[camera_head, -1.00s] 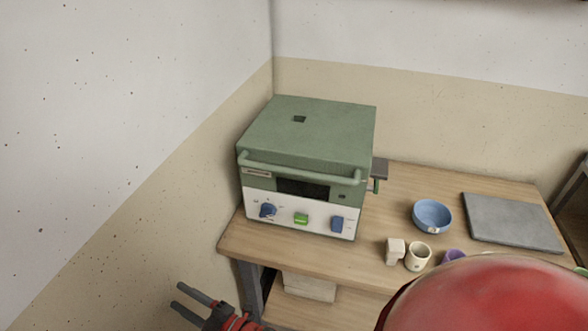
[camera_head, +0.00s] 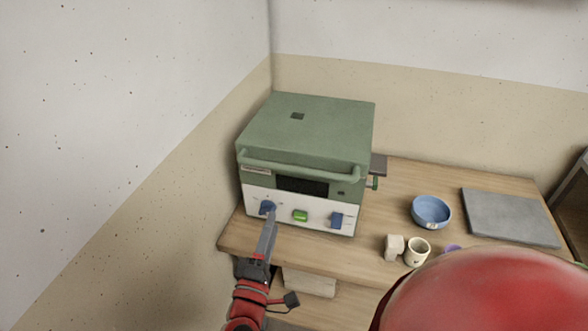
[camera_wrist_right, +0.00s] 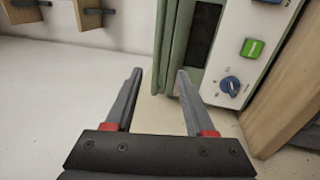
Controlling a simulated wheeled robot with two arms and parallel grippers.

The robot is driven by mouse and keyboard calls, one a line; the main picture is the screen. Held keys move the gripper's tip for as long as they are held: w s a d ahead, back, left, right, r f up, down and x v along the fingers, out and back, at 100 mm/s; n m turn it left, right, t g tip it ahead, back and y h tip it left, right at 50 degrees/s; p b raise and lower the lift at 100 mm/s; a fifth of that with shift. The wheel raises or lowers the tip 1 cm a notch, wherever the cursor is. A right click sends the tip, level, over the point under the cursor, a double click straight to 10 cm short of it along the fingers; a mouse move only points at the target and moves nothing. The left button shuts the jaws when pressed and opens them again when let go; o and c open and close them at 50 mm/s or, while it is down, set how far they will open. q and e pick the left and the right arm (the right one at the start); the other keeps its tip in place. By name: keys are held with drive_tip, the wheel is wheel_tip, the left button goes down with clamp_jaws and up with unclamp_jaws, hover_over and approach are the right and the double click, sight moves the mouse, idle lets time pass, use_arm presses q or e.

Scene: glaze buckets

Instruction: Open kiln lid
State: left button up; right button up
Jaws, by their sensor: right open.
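The kiln (camera_head: 300,160) is a green box with a white front panel on the wooden table, and its lid (camera_head: 320,125) is down. A green bar handle (camera_head: 300,168) runs along the lid's front. My right gripper (camera_head: 270,212) is in front of the panel, below the handle, and overlaps the left blue knob (camera_head: 267,207). In the right wrist view, its two fingers (camera_wrist_right: 158,75) are apart and empty. The kiln's green edge (camera_wrist_right: 168,50) shows beyond them, with the blue knob (camera_wrist_right: 230,86) to the right. I cannot tell whether the fingers touch the kiln. My left gripper is out of view.
A green button (camera_head: 300,216) and another blue control (camera_head: 337,220) sit on the panel. On the table (camera_head: 400,190) are a blue bowl (camera_head: 431,211), small cups (camera_head: 417,252) and a grey slab (camera_head: 510,217). Walls stand close to the left and behind. A large red rounded shape covers the lower right.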

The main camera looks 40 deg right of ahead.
sight(293, 172)
drive_tip(key=shift+m+g, duration=0.3)
drive_tip(key=p+x, duration=0.2)
drive_tip(key=x, duration=0.3)
drive_tip(key=p+x, duration=0.2)
drive_tip(key=x, duration=0.4)
drive_tip(key=r+p+x, duration=0.1)
drive_tip(key=p+x, duration=0.1)
drive_tip(key=x, duration=0.3)
drive_tip(key=shift+s+d+r, duration=0.1)
drive_tip(key=shift+s+d, duration=0.1)
drive_tip(key=shift+d, duration=0.2)
drive_tip(key=shift+w+d, duration=0.3)
clamp_jaws()
